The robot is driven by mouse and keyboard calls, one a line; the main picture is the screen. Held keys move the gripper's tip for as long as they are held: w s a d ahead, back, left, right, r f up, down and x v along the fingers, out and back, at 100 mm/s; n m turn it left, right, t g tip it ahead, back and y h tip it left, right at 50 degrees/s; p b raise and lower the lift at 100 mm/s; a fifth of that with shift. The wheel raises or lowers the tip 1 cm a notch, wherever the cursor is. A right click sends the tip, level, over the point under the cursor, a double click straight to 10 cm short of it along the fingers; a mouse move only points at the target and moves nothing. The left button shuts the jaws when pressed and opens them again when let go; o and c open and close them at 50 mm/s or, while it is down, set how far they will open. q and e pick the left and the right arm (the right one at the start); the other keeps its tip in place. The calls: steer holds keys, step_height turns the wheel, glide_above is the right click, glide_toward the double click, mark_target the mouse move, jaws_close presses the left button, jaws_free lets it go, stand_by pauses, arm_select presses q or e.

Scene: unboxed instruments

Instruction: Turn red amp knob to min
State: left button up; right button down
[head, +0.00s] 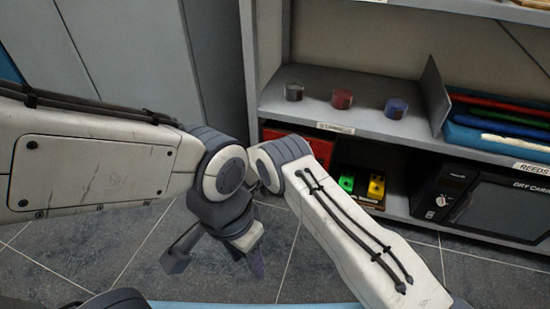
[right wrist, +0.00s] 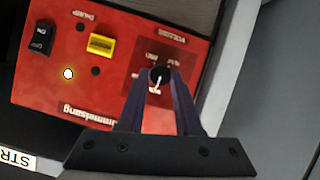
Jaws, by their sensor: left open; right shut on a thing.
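The red amp (head: 318,147) sits on the lower shelf in the head view, partly hidden by my right arm. Its red panel (right wrist: 95,95) fills much of the right wrist view and appears upside down. The black amp knob (right wrist: 160,74) sits on a darker square, with a white pointer line aimed down in the picture. The small marks around it are too small to read. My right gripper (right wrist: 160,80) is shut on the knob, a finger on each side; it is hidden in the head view. My left gripper (head: 217,260) is open and empty above the floor.
The panel also has a black switch (right wrist: 41,38), a yellow control (right wrist: 101,44) and a lit white lamp (right wrist: 68,73). Green (head: 347,179) and yellow (head: 376,187) boxes stand right of the amp. A black dry cabinet (head: 500,205) is farther right. Small round tins stand on the shelf above.

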stand_by(0.5)
steer(key=c, duration=0.6)
jaws_free()
steer(key=p+v, duration=0.5)
steer(key=v, duration=0.5)
steer(key=shift+s, duration=0.25)
steer(key=shift+a+r, duration=0.1)
